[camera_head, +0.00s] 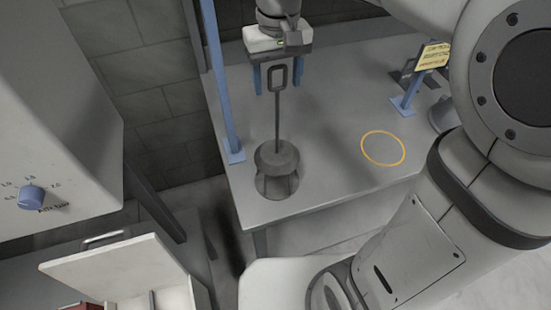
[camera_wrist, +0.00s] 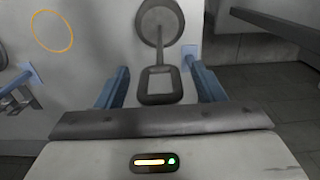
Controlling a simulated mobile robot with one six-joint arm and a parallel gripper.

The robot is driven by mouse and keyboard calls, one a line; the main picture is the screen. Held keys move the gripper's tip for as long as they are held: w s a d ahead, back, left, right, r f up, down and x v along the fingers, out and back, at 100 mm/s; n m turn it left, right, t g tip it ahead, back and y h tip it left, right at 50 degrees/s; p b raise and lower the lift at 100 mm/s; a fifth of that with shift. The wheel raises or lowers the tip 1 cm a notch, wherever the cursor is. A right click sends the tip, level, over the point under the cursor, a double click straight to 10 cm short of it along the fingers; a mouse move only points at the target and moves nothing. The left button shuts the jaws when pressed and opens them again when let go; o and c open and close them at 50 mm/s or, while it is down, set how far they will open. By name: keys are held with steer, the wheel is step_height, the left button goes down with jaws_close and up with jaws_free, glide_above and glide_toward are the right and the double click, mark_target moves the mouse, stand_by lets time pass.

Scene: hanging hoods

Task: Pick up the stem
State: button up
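The stem (camera_head: 277,122) is a dark grey upright rod with a rectangular loop handle on top and a round disc (camera_head: 277,157) at its lower end. Gaps show between each finger and the loop in the wrist view (camera_wrist: 160,70). I cannot tell the exact depth between fingers and handle.
The grey table (camera_head: 325,110) has a yellow ring (camera_head: 383,148) marked to the right. A blue post (camera_head: 222,90) rises close to the stem's left. A blue stand with a yellow sign (camera_head: 432,56) is at the back right. A white open box (camera_head: 125,268) is lower left.

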jaws_close()
stand_by(0.5)
